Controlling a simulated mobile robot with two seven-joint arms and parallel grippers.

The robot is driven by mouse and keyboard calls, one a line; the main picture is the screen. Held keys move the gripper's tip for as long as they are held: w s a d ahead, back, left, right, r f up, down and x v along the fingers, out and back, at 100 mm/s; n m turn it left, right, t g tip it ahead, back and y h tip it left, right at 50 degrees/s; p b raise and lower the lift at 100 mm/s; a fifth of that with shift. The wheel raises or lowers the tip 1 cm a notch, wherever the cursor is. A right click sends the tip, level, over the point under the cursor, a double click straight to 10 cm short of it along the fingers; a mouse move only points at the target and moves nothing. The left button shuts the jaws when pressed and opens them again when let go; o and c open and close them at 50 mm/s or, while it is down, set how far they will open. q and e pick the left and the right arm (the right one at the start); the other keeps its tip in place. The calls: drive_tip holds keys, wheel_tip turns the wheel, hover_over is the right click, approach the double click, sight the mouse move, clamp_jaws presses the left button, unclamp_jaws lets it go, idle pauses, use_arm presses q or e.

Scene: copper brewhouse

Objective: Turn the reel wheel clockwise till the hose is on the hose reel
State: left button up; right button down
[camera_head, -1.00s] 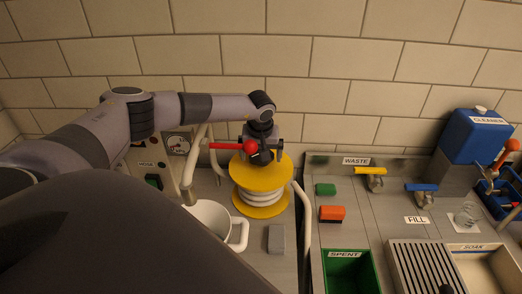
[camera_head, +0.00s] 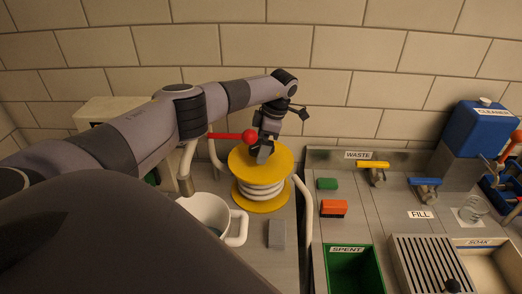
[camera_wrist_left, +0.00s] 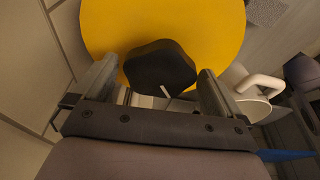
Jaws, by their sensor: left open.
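The hose reel (camera_head: 279,166) is a yellow spool standing behind the bucket, with white hose (camera_head: 262,191) wound between its two yellow discs. A black lobed knob, the reel wheel (camera_wrist_left: 160,66), sits on the upper disc. My left gripper (camera_head: 262,153) is above the reel, pointing down at it. In the left wrist view my left gripper (camera_wrist_left: 156,76) is open, with one finger on either side of the black knob; I cannot tell whether they touch it.
A red-ended lever (camera_head: 232,136) is close beside my left gripper. A white bucket (camera_head: 238,229) stands in front of the reel, with a grey block (camera_head: 277,234) to its right.

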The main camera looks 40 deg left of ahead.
use_arm(q)
drive_tip(key=shift+w+f+n+b, duration=0.1)
drive_tip(key=shift+f+n+b, duration=0.2)
drive_tip(key=shift+n, duration=0.6)
drive_tip(key=shift+r, duration=0.25)
drive_tip(key=c, duration=1.1)
use_arm(e)
drive_tip(key=shift+f, duration=0.6)
